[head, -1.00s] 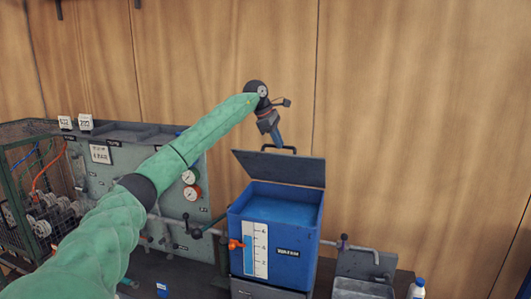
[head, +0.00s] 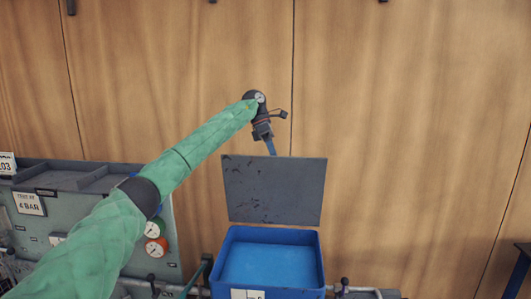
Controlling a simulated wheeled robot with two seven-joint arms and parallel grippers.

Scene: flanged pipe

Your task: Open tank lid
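The blue tank (head: 222,270) stands at the bottom centre, with blue water visible inside. Its grey lid (head: 274,190) stands nearly upright at the back of the tank, its scuffed face toward me, and the tank mouth is uncovered. My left gripper (head: 271,148) is at the lid's top edge, its fingers partly behind that edge. The lid's handle is hidden, so I cannot tell whether the fingers are closed on it. My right gripper is not in view.
A grey panel (head: 95,232) with two gauges and a "4 BAR" sign stands left of the tank. Pipework (head: 365,292) runs along the bottom right. A wooden wall (head: 420,130) is close behind; the space above the tank is free.

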